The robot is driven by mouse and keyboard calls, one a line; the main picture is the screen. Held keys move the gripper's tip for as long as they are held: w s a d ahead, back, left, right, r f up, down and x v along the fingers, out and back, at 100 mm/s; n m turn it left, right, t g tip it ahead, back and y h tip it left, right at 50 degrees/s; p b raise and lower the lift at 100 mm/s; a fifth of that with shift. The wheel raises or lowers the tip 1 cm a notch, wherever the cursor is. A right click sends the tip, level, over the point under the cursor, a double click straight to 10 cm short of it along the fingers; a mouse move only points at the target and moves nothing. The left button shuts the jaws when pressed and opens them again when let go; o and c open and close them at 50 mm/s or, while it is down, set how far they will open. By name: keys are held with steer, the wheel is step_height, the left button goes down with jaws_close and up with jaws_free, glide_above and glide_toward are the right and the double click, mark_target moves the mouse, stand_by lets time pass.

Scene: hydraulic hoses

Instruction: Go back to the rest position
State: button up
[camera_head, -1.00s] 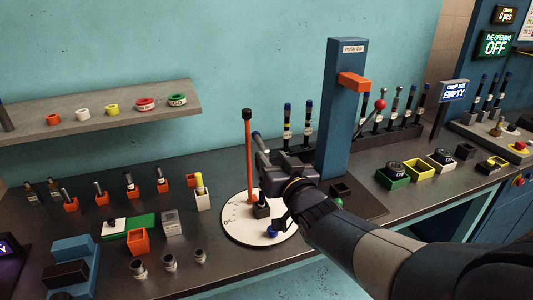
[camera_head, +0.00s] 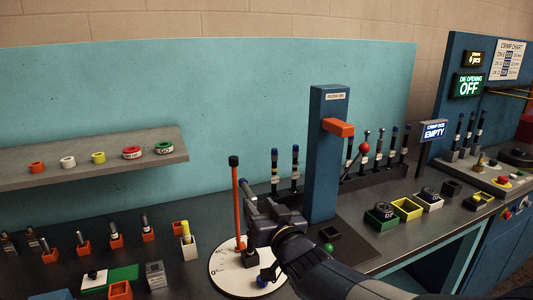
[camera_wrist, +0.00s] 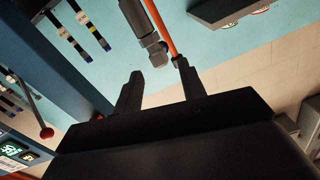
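The blue column (camera_head: 325,160) with an orange arm stands right of my gripper. Racked hoses (camera_head: 378,150) and coloured trays (camera_head: 406,209) are farther right. A grey shelf (camera_head: 100,170) with rings is at left. Small orange holders (camera_head: 84,250) stand on the bench below it.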

mark_target(253, 196)
steer(key=p+x, duration=0.1)
steer(key=x, duration=0.7)
steer(key=shift+w+a+p, duration=0.1)
steer(key=shift+p, duration=0.2)
